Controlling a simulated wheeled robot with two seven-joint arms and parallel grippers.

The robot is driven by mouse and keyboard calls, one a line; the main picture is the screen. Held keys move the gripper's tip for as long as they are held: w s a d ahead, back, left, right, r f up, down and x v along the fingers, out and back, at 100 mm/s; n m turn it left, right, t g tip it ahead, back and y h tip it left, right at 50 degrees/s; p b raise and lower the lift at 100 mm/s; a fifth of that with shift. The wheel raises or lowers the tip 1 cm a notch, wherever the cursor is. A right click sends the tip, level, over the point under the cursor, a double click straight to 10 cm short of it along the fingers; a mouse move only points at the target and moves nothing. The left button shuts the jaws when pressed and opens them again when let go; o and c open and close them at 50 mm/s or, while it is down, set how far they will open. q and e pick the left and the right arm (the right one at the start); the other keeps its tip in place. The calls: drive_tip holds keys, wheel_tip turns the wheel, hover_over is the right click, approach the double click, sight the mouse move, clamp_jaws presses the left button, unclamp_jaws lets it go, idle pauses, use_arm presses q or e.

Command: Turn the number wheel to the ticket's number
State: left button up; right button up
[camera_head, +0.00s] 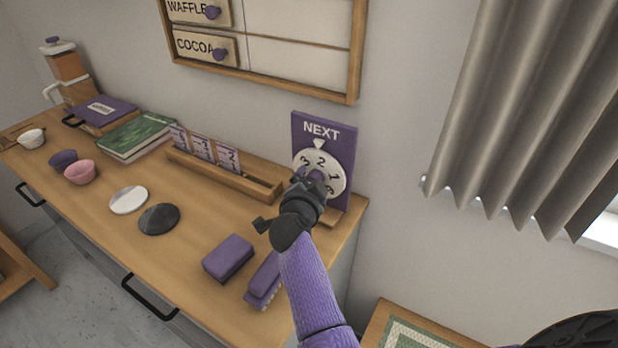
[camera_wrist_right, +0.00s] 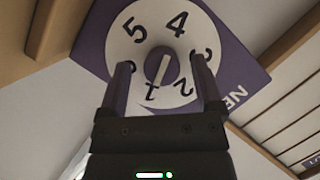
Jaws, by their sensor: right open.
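The white number wheel (camera_head: 333,164) is mounted on the purple NEXT board (camera_head: 343,137), which stands against the wall. A white pointer (camera_head: 319,143) sits at the wheel's top, with the 2 just under it. My right gripper (camera_head: 316,178) is at the wheel's front and hides part of its lower half. In the right wrist view, its open fingers (camera_wrist_right: 163,82) stand on either side of the wheel's centre knob (camera_wrist_right: 162,66), with gaps visible. Tickets (camera_head: 203,148) stand in a wooden rack (camera_head: 232,180); their numbers are too small to read surely. My left gripper is not in view.
A purple block (camera_head: 228,258) and a purple brush (camera_head: 264,280) lie near the counter's front edge, beside my right arm. Black (camera_head: 159,218) and white (camera_head: 129,199) discs, a green book (camera_head: 137,137) and small cups (camera_head: 80,172) are further left. A grey curtain (camera_head: 530,110) hangs at right.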

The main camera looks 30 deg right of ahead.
drive_tip(key=shift+w+d+f, duration=0.1)
drive_tip(key=shift+w+d, duration=0.2)
drive_tip(key=shift+w, duration=0.1)
drive_tip(key=shift+s, duration=0.1)
drive_tip(key=shift+c, duration=1)
clamp_jaws()
